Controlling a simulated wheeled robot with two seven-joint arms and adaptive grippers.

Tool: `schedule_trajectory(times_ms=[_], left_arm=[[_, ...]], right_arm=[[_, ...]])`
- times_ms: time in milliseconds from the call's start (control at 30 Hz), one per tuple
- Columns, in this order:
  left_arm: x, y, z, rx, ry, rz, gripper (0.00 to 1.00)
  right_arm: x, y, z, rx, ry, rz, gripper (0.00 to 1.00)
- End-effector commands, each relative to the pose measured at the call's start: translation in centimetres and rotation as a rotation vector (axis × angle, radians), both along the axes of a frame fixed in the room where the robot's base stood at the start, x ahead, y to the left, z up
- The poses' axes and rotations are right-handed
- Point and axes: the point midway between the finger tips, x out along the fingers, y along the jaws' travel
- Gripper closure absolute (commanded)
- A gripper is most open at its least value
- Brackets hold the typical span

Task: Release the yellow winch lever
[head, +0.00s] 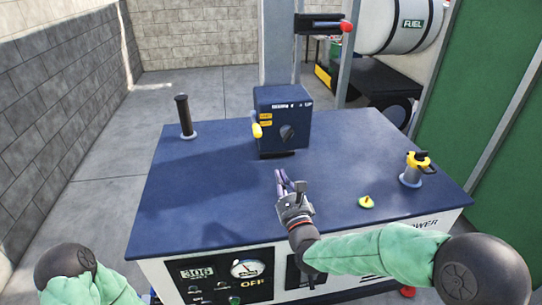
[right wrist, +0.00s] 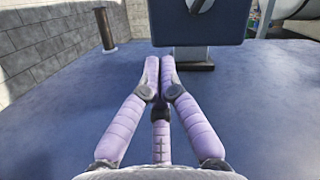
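A dark blue box (head: 290,116) stands at the back middle of the blue bench top, with a round dark part on its front. A short yellow lever (head: 257,131) sticks out at its left side; I take this as the winch lever. My right gripper (head: 284,178) is over the bench in front of the box, apart from it. In the right wrist view its purple fingers (right wrist: 160,62) point at the box (right wrist: 198,22) with tips together and nothing between them. The lever does not show there.
A black upright handle (head: 184,117) stands at the back left of the bench top (head: 215,190). A yellow-topped post (head: 412,170) and a small yellow-green knob (head: 366,202) are at the right. A white fuel tank (head: 400,25) is behind.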

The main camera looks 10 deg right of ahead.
Motion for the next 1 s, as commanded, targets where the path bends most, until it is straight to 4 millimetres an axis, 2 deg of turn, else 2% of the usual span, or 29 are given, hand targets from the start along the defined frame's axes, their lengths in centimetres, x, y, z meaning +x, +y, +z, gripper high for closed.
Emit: schedule_trajectory(times_ms=[167,567,700,1000], left_arm=[[0.0,0.0,-0.5,0.000,0.000,0.000,0.70],[0.0,0.0,-1.8,0.000,0.000,0.000,0.70],[0.0,0.0,-2.0,0.000,-0.001,0.000,0.70],[0.0,0.0,-2.1,0.000,-0.001,0.000,0.70]], right_arm=[[2.2,0.2,0.4,0.000,-0.001,0.000,1.00],[9.4,0.8,1.9,0.000,-0.002,0.000,1.00],[9.4,1.8,4.0,0.001,-0.005,0.002,1.00],[9.4,2.6,5.6,-0.001,-0.001,0.001,1.00]])
